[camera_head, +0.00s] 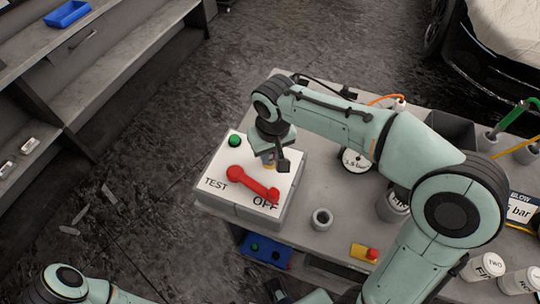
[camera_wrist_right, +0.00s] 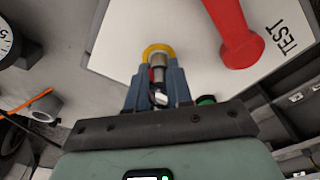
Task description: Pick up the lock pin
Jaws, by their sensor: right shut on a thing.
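The lock pin (camera_wrist_right: 157,62), a metal pin with a yellow ring around its far end, is between the fingers of my right gripper (camera_wrist_right: 158,88) in the right wrist view. The right gripper is shut on it, over the white panel marked TEST and OFF. In the head view the right gripper (camera_head: 275,160) hangs just behind the red lever (camera_head: 253,184), and the pin is mostly hidden by it. I cannot tell whether the pin touches the panel. My left gripper (camera_head: 278,291) shows only partly at the bottom edge; its opening is unclear.
The white panel (camera_head: 216,172) carries a green button (camera_head: 235,141) beside the gripper. A hollow grey cylinder (camera_head: 321,219) stands on the grey bench (camera_head: 300,245). Shelves stand at left.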

